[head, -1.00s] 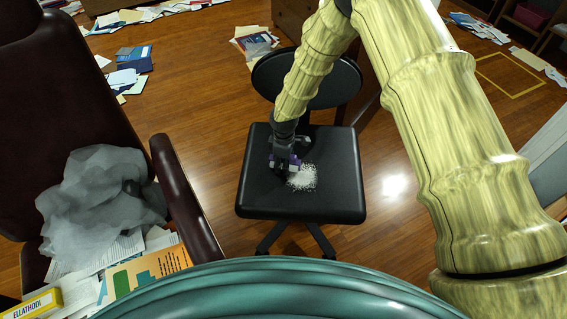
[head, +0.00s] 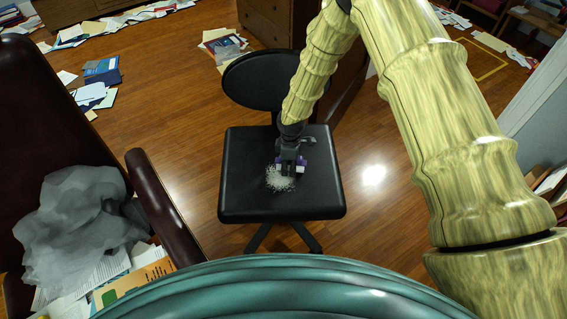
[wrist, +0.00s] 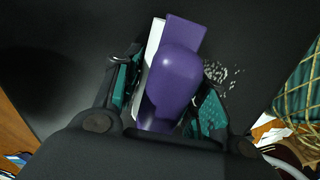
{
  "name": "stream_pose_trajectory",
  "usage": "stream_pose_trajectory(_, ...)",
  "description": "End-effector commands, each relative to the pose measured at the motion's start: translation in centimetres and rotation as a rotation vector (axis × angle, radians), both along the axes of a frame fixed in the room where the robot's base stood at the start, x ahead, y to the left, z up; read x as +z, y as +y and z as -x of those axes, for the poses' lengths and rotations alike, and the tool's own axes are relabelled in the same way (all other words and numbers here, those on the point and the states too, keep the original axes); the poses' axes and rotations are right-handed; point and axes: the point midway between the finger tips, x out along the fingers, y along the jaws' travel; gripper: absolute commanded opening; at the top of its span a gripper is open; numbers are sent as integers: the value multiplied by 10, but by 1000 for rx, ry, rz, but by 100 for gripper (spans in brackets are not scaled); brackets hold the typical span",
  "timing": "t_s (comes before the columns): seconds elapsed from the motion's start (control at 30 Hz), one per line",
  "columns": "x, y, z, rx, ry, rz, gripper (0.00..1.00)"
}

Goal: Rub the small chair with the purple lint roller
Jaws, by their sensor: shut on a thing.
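The small black chair (head: 315,200) stands ahead of me, with a flat square seat and a rounded backrest. A patch of white lint (head: 280,178) lies on its seat. My gripper (head: 290,172) is over the seat at the lint patch, pointing down. It is shut on the purple lint roller (head: 306,163), which is mostly hidden behind the gripper in the head view. In the wrist view, the purple handle and white roll of the lint roller (wrist: 176,85) sit between the fingers of my gripper (wrist: 165,100). White specks (wrist: 222,72) show right of it. I cannot tell whether the roller touches the seat.
A dark red armchair (head: 160,200) stands close on the left, with grey crumpled material (head: 75,225) and papers on it. Wooden furniture (head: 272,20) stands behind the small chair. Papers lie along the floor at the back. Floor to the right of the chair is clear.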

Motion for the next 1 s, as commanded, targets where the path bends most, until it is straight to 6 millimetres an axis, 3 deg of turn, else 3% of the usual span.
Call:
stream_pose_trajectory(0.17,2,-16,0,0,0,1,3)
stream_pose_trajectory(0.27,23,-15,-1,0,-2,0,3)
stream_pose_trajectory(1.0,79,-22,1,-10,0,1,3)
